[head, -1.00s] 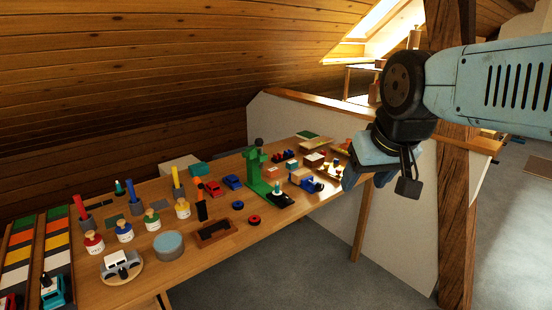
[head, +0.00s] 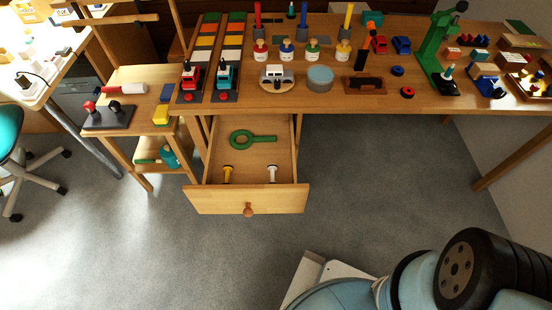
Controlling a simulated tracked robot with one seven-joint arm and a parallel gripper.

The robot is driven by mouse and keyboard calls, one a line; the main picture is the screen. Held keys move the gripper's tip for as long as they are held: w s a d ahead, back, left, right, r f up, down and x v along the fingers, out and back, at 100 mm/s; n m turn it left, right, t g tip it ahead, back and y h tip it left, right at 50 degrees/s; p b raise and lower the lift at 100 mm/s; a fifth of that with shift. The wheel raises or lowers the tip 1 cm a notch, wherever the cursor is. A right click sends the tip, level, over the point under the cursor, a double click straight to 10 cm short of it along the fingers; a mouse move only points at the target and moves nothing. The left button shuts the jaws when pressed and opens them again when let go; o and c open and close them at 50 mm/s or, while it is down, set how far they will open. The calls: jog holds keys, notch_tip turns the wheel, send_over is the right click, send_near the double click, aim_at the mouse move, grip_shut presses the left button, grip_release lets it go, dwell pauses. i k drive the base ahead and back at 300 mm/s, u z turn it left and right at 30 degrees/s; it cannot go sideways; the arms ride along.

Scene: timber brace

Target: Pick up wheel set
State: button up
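An open drawer (head: 203,190) under the workbench holds two small spool-shaped pieces, one yellow (head: 227,174) and one white (head: 272,173). They look like wheels on short axles, but I cannot tell for sure that either is the wheel set. A green ring with a handle (head: 252,139) lies behind them in the drawer. On the bench, a blue ring or wheel (head: 397,71) and a red one (head: 407,91) lie flat, apart from each other. My arm shows at the bottom right, away from the drawer. My gripper is out of view.
The workbench (head: 440,104) carries toy cars, several round-based pegs, a grey-blue round tin (head: 320,78) and a green press (head: 437,45). A small side table (head: 140,118) stands left of the drawer. The grey floor in front is clear. A stool stands far left.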

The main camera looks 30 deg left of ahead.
aim_at(271, 168)
jog(key=z, duration=1.5)
jog(key=i, duration=0.1)
jog(key=u, duration=3.1)
jog(key=k, duration=0.8)
jog(key=u, duration=0.25)
jog(key=i, duration=0.8)
jog(key=z, duration=0.15)
